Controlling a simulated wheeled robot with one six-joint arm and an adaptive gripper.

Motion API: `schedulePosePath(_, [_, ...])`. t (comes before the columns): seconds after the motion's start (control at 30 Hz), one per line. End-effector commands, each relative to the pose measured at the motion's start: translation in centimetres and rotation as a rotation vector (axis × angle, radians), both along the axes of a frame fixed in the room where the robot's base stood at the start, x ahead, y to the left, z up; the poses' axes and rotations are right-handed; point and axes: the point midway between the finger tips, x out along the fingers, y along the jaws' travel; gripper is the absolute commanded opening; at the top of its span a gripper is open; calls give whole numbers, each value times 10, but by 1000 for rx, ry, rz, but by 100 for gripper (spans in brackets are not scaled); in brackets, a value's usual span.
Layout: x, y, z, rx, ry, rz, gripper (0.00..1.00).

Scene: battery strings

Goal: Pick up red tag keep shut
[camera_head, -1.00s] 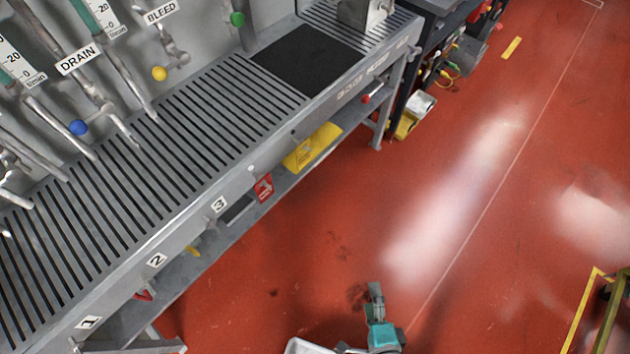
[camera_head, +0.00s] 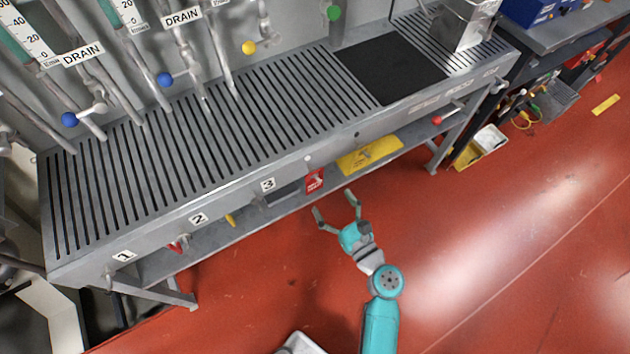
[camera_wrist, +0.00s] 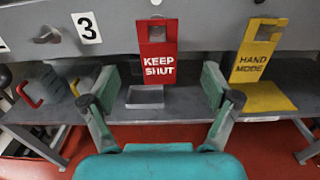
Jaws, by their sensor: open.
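The red KEEP SHUT tag (camera_wrist: 158,58) hangs on the front rail of the grated bench, right of label 3. It also shows in the head view (camera_head: 315,181). My gripper (camera_wrist: 158,96) is open and empty. In the wrist view the tag hangs beyond the fingertips, between them and a little higher in the picture. In the head view my gripper (camera_head: 335,207) is in front of the bench, just below and right of the tag, with a visible gap.
A yellow HAND MODE tag (camera_wrist: 261,62) hangs right of the red one. A lower shelf (camera_wrist: 205,108) runs below the tags, with a grey block (camera_wrist: 145,97) on it. The grated bench (camera_head: 170,215) stretches left. Red floor in front is clear.

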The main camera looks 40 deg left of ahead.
Motion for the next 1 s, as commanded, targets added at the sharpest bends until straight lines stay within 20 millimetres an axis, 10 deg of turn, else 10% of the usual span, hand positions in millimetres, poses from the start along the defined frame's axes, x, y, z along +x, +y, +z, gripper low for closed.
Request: schedulePosePath(1.0, [31,85,-12,-3,-4,-3,88])
